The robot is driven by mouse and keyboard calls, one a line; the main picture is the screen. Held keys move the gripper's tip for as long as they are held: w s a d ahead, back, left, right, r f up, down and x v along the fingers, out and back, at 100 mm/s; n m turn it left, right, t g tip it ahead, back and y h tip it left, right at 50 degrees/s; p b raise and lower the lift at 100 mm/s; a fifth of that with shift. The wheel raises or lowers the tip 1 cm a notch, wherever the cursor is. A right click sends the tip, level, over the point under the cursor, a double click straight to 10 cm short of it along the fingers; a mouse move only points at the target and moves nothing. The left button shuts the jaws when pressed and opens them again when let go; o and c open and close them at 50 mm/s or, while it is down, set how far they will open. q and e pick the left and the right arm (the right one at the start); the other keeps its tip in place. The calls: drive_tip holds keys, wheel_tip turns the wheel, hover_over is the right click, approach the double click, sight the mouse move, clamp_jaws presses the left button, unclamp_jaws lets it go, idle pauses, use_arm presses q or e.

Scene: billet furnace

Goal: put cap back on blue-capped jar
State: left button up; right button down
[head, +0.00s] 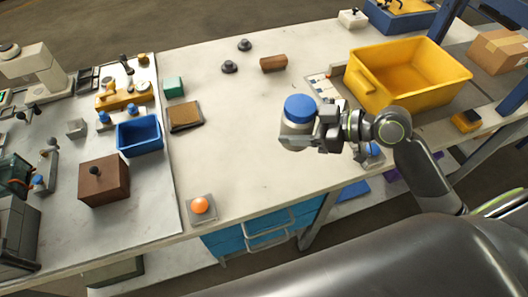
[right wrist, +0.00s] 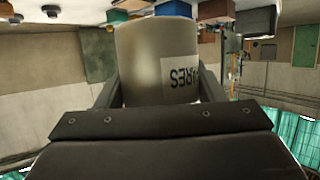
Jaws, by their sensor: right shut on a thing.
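The jar (head: 297,130) is a pale grey-beige cylinder near the right end of the white table. The blue cap (head: 300,107) covers its top and looks level; I cannot tell how tightly it sits. My right gripper (head: 311,136) is shut on the jar's body from the right. In the right wrist view, the jar body (right wrist: 150,62) with an upside-down label fills the space between my right gripper's fingers (right wrist: 160,88). The cap cannot be made out there. My left gripper is not in view.
A yellow bin (head: 363,84) stands behind and right of the jar. A brown cylinder (head: 273,63) lies farther back. An orange button (head: 200,206) is near the front edge. A blue bin (head: 139,136) and a brown box (head: 103,181) stand left. The table's middle is clear.

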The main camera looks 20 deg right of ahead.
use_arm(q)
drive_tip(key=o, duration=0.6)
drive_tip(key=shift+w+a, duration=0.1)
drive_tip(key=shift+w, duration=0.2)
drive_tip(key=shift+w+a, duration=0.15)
use_arm(e)
drive_tip(key=w+a+f+m, duration=0.1)
drive_tip(key=w+a+f, duration=0.3)
drive_tip(key=w, duration=0.5)
drive_tip(key=shift+a+f+t+h, duration=0.4)
drive_tip(key=shift+f, duration=0.3)
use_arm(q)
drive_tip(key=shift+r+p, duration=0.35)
use_arm(e)
drive_tip(key=shift+f, duration=3.15)
drive_tip(key=shift+f, duration=1.9)
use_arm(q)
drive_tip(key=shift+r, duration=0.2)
